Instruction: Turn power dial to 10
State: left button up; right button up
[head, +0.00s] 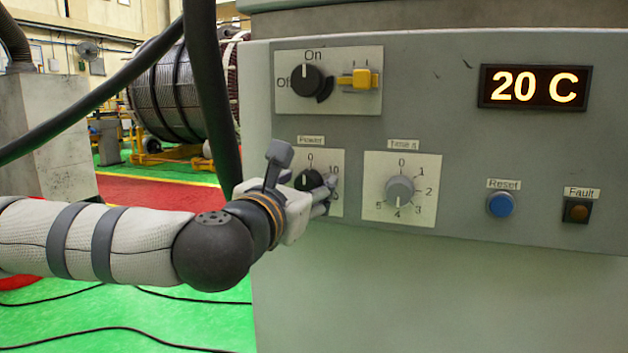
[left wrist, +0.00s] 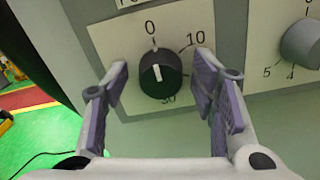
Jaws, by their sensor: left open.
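The power dial (head: 309,180) is a black knob on a white plate under a "Power" label, partly hidden by my left gripper in the head view. In the left wrist view the power dial (left wrist: 160,73) shows whole, with its white mark pointing up near 0; the 10 is up and to its right. My left gripper (left wrist: 160,88) is open, with one finger on each side of the dial and a gap on both sides. In the head view my left gripper (head: 322,194) is close to the panel at the dial. My right gripper is not in view.
The grey panel (head: 450,130) also bears an On/Off dial (head: 306,80) with a yellow switch (head: 360,79), a time dial (head: 400,188), a blue reset button (head: 501,204) and a fault button (head: 576,210). A display (head: 535,87) reads 20 C. Black cables hang at left.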

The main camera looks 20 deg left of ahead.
pick_arm(q)
jog(key=shift+s+r, duration=0.15)
jog(key=shift+s, duration=0.1)
jog(key=shift+c, duration=0.2)
jog(key=c, duration=1.1)
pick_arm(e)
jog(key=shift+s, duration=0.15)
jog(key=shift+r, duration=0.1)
pick_arm(q)
jog(key=shift+d+r+m+p, duration=0.1)
jog(key=shift+r+m+p, duration=0.15)
jog(key=shift+m+p, duration=0.95)
jog(key=m+p, duration=0.2)
jog(key=m, duration=0.1)
jog(key=shift+r+m, duration=0.15)
jog(key=shift+m, duration=0.25)
jog(key=m+p, duration=0.2)
jog(key=m, duration=0.1)
jog(key=shift+f+m+p, duration=0.25)
jog(key=shift+m+p, duration=0.65)
jog(key=shift+m, duration=0.4)
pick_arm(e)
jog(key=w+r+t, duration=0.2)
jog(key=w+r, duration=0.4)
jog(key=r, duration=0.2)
pick_arm(q)
jog(key=shift+f, duration=0.1)
